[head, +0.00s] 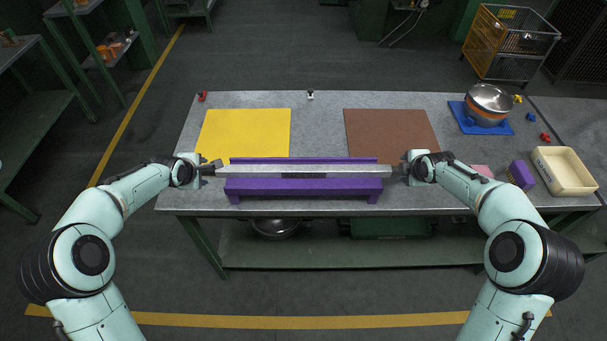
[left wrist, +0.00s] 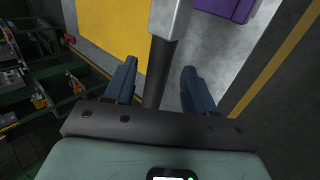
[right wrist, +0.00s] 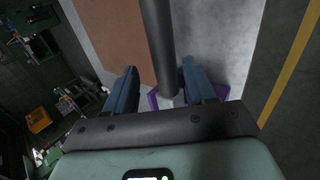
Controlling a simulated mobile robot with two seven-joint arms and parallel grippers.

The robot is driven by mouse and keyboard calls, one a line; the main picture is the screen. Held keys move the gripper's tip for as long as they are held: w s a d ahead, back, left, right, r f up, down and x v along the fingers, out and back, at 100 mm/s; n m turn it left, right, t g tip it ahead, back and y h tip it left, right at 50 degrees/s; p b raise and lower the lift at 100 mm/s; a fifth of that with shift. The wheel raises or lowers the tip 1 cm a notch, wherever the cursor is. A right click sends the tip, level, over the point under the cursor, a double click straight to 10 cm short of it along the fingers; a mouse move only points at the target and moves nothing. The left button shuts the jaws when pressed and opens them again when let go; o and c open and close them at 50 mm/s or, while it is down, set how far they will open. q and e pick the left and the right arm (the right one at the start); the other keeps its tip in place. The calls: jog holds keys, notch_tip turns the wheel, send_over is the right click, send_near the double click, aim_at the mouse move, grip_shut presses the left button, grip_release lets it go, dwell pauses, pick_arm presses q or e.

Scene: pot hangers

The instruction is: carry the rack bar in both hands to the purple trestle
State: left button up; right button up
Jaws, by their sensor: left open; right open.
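The rack bar (head: 335,171), a long silver bar with dark ends, lies level along the purple trestle (head: 303,187), between its front and back purple edges. I cannot tell whether it is touching the trestle everywhere. My left gripper (head: 213,167) is at the bar's left end; in the left wrist view the dark end (left wrist: 157,75) runs between the open fingers (left wrist: 158,82), apart from both. My right gripper (head: 400,169) is at the right end; in the right wrist view the dark end (right wrist: 158,45) passes between the open fingers (right wrist: 160,88).
A yellow mat (head: 248,132) and a brown mat (head: 390,130) lie behind the trestle on the grey table (head: 317,125). At right are a metal bowl (head: 490,98) on a blue mat (head: 462,122), a purple block (head: 520,175) and a cream bin (head: 566,172).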

pick_arm(q)
jog(key=v, duration=1.1)
pick_arm(e)
jog(key=v, duration=1.2)
